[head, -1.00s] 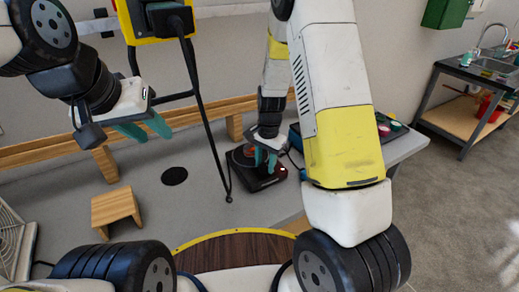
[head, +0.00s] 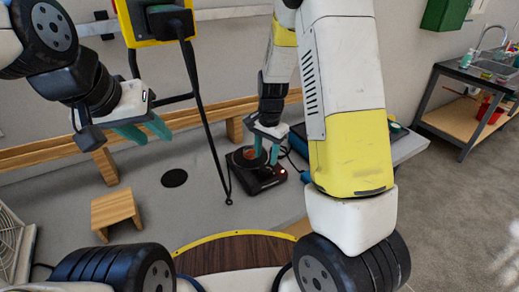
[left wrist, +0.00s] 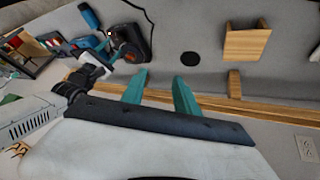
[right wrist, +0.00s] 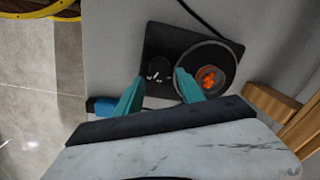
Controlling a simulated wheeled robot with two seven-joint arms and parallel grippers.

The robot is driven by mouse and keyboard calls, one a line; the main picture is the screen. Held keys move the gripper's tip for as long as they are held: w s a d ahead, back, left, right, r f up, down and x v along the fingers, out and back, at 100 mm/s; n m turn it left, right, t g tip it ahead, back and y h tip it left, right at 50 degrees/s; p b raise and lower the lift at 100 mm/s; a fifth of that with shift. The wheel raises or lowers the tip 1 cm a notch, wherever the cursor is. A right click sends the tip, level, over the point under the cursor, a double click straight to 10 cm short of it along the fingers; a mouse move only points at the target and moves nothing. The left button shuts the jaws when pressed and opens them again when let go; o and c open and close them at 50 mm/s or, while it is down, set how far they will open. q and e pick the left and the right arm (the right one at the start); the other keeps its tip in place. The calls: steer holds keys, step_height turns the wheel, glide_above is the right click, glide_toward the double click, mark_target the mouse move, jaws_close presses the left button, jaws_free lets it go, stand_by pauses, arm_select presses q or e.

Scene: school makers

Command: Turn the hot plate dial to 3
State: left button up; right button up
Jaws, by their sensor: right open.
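The black hot plate (head: 262,182) stands on the grey bench and has a round top plate (right wrist: 228,62) with an orange-red patch (right wrist: 208,77) on it. In the right wrist view, the dark dial area (right wrist: 158,66) with small white marks shows beyond and between my right fingertips. The dial's setting is too small to read. My right gripper (head: 266,156) is open and points down over the hot plate, with nothing seen between its fingers; contact with the dial cannot be told. My left gripper (head: 152,134) is open and empty, raised over the bench at left.
A wooden stool-like block (head: 116,210) and a black disc (head: 174,178) lie on the bench to the left. A black cable (head: 212,150) hangs beside the hot plate. A blue item (right wrist: 101,105) is close to the right gripper. A wooden rail runs behind.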

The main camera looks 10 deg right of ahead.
steer(key=shift+r, duration=1.45)
steer(key=shift+s, duration=0.1)
step_height(320, 180, up, 14)
steer(key=n+t+y, duration=0.2)
steer(key=n, duration=0.2)
glide_above(267, 169)
steer(key=s, duration=0.8)
steer(key=s+d+r+n+t, duration=0.1)
steer(key=s+r+n, duration=0.1)
steer(key=s, duration=0.4)
steer(key=s+d+r+n+t, duration=0.1)
steer(key=s+r+n+t, duration=0.1)
steer(key=s+r, duration=0.3)
steer(key=shift+s+d+r+n+t, duration=0.3)
steer(key=shift+s+n, duration=0.2)
steer(key=shift+s, duration=0.3)
